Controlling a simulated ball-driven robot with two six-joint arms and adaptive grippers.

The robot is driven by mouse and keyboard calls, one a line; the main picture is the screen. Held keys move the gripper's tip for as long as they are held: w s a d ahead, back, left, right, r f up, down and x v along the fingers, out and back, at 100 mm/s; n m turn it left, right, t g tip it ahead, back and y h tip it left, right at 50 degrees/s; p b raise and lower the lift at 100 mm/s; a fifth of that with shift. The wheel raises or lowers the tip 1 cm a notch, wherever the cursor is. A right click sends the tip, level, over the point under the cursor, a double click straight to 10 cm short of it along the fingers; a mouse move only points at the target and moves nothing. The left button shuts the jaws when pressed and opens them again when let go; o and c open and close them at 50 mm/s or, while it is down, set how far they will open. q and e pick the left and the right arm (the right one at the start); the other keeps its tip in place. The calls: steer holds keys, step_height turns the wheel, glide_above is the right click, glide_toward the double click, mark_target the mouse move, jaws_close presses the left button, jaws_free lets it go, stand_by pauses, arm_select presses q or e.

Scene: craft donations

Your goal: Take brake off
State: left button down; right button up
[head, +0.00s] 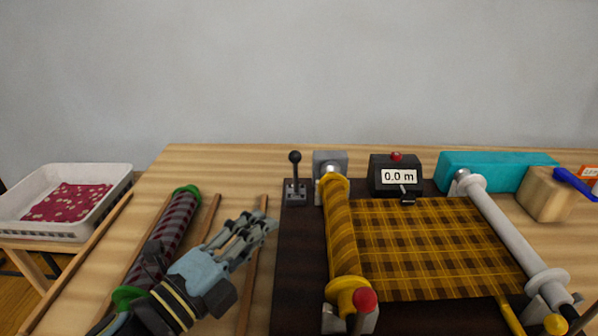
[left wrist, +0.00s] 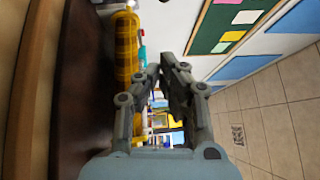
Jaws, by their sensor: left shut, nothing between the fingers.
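A small lever with a black ball knob (head: 295,157) stands upright on a grey slotted base (head: 295,193) at the back left corner of the dark board; it may be the brake, but no label shows. My left gripper (head: 270,222) is shut and empty, just left of the board, in front of and to the left of the lever, apart from it. Its fingers also show in the left wrist view (left wrist: 164,66). A yellow plaid roll (head: 342,225) sits on the board, its cloth (head: 430,245) stretched to a white roller (head: 515,232). My right gripper is not in view.
A counter (head: 383,164) reading 0.0 m stands behind the cloth. A red knob (head: 365,300) rises at the front. A striped roll (head: 172,230) lies between wooden strips at left, beside a white bin (head: 108,172). A teal box (head: 490,170) and wooden block (head: 543,195) stand right.

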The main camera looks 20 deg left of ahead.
mark_target(295, 174)
arm_select(q)
steer(key=w+a+p+x, duration=0.1)
steer(key=a+x, duration=0.1)
steer(key=x, duration=1.1)
steer(key=shift+a+p, duration=0.3)
steer(key=shift+a, duration=0.1)
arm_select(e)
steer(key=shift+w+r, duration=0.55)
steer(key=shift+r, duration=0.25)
arm_select(q)
steer(key=shift+r, duration=0.15)
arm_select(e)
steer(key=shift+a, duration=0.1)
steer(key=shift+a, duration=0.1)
